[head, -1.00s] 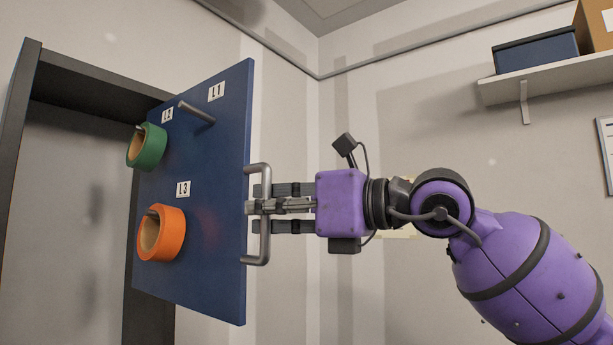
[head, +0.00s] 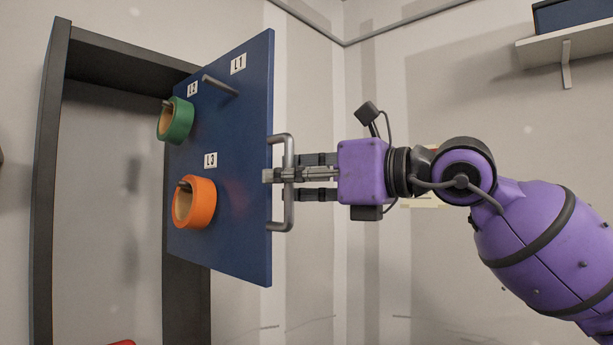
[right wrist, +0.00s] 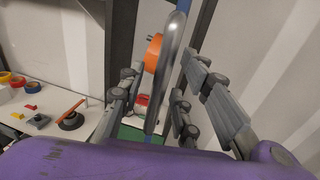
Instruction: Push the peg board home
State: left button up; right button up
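The blue peg board (head: 235,225) stands out at an angle from a dark grey frame (head: 48,190) in the head view. A green roll (head: 178,120) hangs on the peg by label L2 and an orange roll (head: 198,203) on the one by L3. The peg (head: 220,86) by L1 is bare. My right gripper (head: 276,176) is at the grey handle (head: 288,218) on the board's right edge. In the right wrist view the handle (right wrist: 170,75) runs between the fingers, with gaps visible, so they look open around it. My left gripper is not in view.
A wall shelf (head: 595,46) with a dark blue box (head: 575,17) is at the upper right. In the right wrist view a white bench (right wrist: 50,100) at the left carries coloured rolls and small tools. The recess inside the frame looks empty.

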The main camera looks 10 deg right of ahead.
jog(key=v, duration=1.1)
jog(key=shift+s+d, duration=0.25)
jog(key=shift+d, duration=0.1)
